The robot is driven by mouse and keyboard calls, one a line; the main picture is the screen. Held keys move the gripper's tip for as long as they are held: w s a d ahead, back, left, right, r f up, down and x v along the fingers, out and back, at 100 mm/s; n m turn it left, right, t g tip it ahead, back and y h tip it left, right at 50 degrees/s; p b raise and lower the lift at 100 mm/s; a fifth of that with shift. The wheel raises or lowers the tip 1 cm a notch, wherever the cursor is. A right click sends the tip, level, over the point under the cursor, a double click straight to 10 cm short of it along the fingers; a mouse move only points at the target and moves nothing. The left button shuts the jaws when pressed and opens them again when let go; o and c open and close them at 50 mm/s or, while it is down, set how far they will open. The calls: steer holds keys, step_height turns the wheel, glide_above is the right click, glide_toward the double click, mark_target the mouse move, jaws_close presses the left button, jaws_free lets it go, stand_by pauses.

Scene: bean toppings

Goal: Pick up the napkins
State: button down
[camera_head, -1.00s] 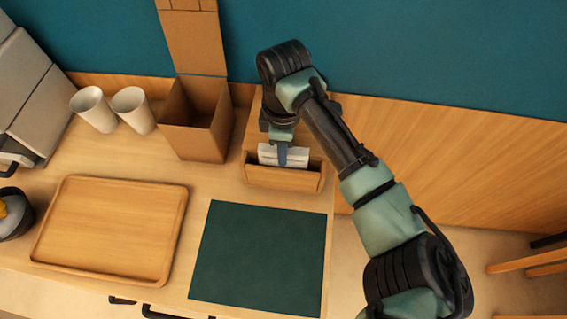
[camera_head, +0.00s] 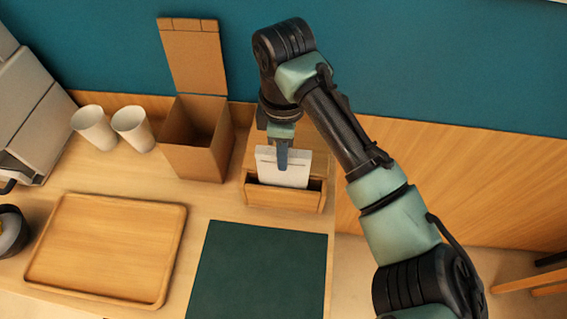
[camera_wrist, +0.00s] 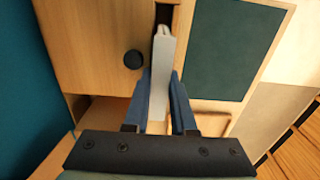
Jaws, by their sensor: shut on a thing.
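White napkins (camera_head: 294,171) stand upright as a thin stack in a wooden holder (camera_head: 283,196) at the back right of the counter. They rise well above the holder's front wall, and their lower edge is hidden by it. My gripper (camera_head: 282,158) points down from above and is shut on the napkins, with one blue finger showing in front of them. In the wrist view, both blue fingers of my gripper (camera_wrist: 160,95) press on either side of the white napkins (camera_wrist: 158,75), whose far end reaches the holder's dark slot.
A dark green mat (camera_head: 258,272) lies in front of the holder. A wooden tray (camera_head: 105,250) lies to its left. An open cardboard box (camera_head: 198,150) stands just left of the holder, with two white cups (camera_head: 132,128) farther left. The counter ends to the right of the mat.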

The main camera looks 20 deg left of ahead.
step_height(320, 180, up, 25)
steer(key=p, duration=1.5)
stand_by(0.7)
